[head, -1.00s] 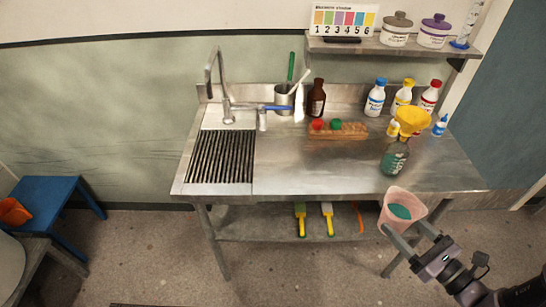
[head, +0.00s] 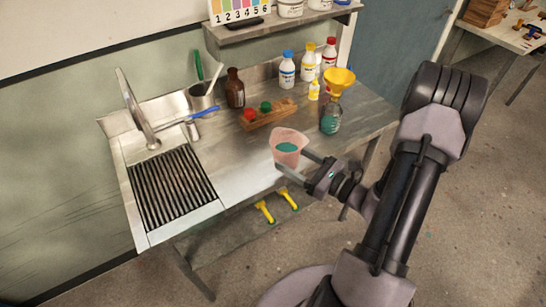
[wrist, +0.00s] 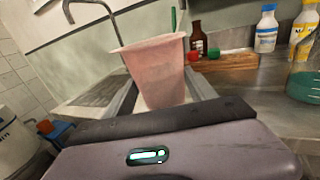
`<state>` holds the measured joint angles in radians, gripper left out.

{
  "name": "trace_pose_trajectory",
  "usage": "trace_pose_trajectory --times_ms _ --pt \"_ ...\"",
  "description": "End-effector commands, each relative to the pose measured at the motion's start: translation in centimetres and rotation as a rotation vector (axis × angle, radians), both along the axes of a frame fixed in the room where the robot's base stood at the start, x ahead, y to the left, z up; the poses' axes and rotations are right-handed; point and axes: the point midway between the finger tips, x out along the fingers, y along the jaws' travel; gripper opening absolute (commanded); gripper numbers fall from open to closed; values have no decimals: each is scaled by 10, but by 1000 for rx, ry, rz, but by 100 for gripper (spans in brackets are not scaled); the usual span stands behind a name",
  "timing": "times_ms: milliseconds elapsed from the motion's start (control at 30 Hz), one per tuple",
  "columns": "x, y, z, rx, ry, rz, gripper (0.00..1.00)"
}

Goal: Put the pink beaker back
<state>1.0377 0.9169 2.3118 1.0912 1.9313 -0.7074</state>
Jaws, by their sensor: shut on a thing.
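The pink beaker (head: 289,142) holds some teal liquid and is upright. My gripper (head: 293,163) is shut on it, with one finger along each side. In the head view the beaker is over the front part of the steel bench (head: 240,178); I cannot tell whether its base touches the top. In the wrist view the beaker (wrist: 155,72) stands between my two fingers, and its base is hidden behind my gripper's body.
Behind are a wooden block with red and green caps (head: 268,114), a brown bottle (head: 235,88) and several white bottles. The ribbed drainer (head: 172,190) is left. Bare steel lies between.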

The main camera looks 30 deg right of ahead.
Motion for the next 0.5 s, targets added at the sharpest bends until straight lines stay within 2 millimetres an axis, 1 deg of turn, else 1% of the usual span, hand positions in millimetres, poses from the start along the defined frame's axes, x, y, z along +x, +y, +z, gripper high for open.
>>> trace_pose_trajectory --times_ms 33,100,200,300,367,467,500 --pt "14 4 -4 -3 -2 6 7" --pt "34 8 -5 -3 -2 5 7" --pt "55 12 -7 -2 -2 4 7" --pt "67 14 -7 -3 -1 2 7" --pt "69 15 -10 -1 0 0 7" --pt "70 15 -27 1 0 -1 7" --pt "70 14 -36 2 1 -1 7"
